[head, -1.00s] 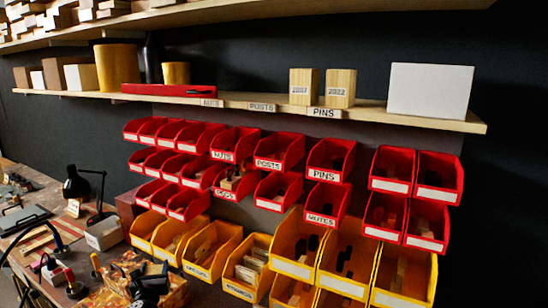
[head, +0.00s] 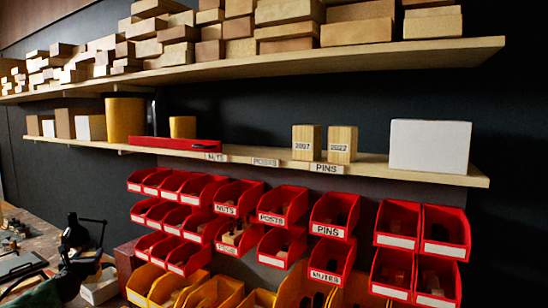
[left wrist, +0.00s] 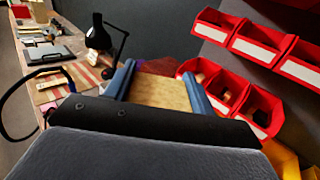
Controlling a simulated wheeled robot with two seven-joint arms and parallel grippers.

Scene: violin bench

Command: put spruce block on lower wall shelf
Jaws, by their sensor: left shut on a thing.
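My left gripper (left wrist: 160,88) is shut on a pale wooden block (left wrist: 160,94), which I take to be the spruce block. In the left wrist view its blue fingers stand on either side of the block, above the bench. In the head view my left gripper (head: 80,266) is a dark shape at the lower left, in front of the bench; I cannot make out the block there. The lower wall shelf (head: 375,166) carries two wooden blocks marked 2007 (head: 306,143) and 2022 (head: 342,145). My right gripper is not in view.
The lower shelf also holds a white box (head: 430,146), a red tray (head: 175,144) and several blocks at left. Clear board lies between the red tray and block 2007. The upper shelf (head: 400,58) overhangs it. Red bins (head: 334,215) hang below; a lamp (head: 75,232) stands at left.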

